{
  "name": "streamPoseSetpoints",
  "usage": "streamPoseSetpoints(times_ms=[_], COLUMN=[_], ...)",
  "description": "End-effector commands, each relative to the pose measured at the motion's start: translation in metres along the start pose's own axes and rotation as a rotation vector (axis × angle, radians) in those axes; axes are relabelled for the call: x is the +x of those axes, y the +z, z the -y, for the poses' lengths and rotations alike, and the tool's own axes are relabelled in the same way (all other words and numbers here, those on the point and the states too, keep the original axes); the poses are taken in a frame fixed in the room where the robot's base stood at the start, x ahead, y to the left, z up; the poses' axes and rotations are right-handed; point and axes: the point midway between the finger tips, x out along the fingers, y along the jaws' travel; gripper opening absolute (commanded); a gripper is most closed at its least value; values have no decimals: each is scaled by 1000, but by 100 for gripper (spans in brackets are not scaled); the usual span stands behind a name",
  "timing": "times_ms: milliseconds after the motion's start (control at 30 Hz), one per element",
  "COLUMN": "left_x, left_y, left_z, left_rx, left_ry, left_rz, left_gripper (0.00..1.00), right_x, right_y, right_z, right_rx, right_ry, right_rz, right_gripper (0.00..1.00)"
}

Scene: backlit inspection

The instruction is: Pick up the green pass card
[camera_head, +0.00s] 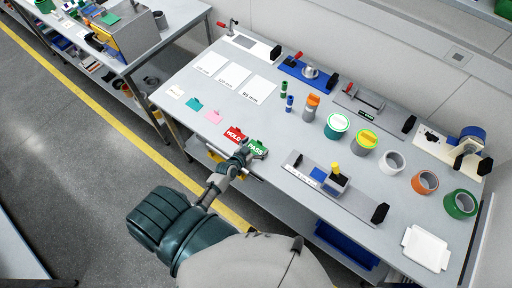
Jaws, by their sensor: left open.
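The green pass card (258,146), marked PASS in white, lies near the front edge of the grey worktable. A red card (234,134) marked HOLD lies just left of it. My left gripper (246,152) is open at the green card's near left edge and covers a small part of it. At this size I cannot tell whether its fingers touch the card or stand around it. My right gripper is not in view.
White labelled sheets (233,75) lie at back left. A white tray (425,249) lies at far right.

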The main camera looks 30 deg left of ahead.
Motion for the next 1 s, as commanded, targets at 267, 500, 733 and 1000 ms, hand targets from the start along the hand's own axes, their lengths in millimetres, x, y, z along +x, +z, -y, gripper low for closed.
streamPoseSetpoints(times_ms=[267,500,733,1000], left_x=[8,8,8,8], left_y=[1,1,3,6], left_z=[2,2,1,-1], left_rx=[-3,-2,-2,-3], left_ry=[1,1,2,5], left_rz=[1,1,5,11], left_gripper=[100,50,12,11], right_x=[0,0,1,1], right_y=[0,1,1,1], right_z=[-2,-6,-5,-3], right_rx=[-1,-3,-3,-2], right_ry=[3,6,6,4], right_rz=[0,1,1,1], right_gripper=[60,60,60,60])
